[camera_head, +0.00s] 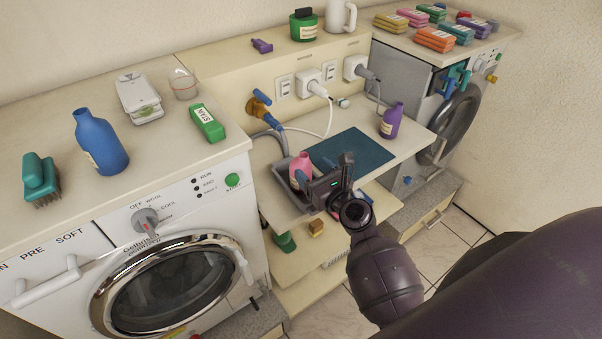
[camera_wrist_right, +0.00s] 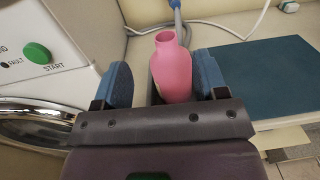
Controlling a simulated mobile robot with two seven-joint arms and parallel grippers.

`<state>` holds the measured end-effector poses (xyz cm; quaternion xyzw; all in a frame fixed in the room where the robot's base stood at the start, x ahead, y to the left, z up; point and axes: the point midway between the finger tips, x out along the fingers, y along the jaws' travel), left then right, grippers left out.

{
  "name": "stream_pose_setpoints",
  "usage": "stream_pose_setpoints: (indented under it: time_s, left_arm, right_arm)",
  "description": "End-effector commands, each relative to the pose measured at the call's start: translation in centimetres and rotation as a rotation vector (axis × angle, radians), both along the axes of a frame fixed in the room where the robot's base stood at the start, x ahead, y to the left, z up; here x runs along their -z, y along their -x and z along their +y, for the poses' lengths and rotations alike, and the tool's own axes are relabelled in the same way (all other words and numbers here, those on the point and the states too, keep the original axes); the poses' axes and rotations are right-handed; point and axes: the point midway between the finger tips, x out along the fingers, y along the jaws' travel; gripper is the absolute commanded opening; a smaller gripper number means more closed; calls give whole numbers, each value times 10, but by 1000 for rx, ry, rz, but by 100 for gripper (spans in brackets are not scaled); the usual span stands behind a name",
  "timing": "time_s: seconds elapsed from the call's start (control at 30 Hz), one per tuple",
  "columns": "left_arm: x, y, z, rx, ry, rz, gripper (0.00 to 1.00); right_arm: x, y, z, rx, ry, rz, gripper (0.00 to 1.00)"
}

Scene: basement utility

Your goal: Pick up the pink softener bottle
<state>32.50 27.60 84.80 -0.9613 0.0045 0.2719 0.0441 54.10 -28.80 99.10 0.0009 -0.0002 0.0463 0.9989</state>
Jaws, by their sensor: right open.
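My right gripper (camera_head: 326,182) is open at the near right side of the bottle. My left gripper is not in view.
The washing machine (camera_head: 180,250) stands close on the left, with a blue bottle (camera_head: 100,142) on top. A hose and tap (camera_head: 260,108) are behind the tray.

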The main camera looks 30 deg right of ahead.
Motion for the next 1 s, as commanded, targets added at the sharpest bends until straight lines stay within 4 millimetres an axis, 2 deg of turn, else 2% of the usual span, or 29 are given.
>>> stream_pose_setpoints:
  time_s: [0.17,0.43,0.77,0.87,1.0]
  left_arm:
    - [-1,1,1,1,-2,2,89]
    - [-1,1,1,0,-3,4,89]
    - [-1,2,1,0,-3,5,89]
    - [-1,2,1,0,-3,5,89]
    - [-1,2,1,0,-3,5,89]
  right_arm:
    - [-2,-14,-2,-1,3,-1,66]
    - [-3,-47,-3,0,1,0,66]
    - [-2,-53,-3,0,2,2,66]
    - [-2,-53,-3,0,2,2,54]
    - [-2,-53,-3,0,2,2,32]
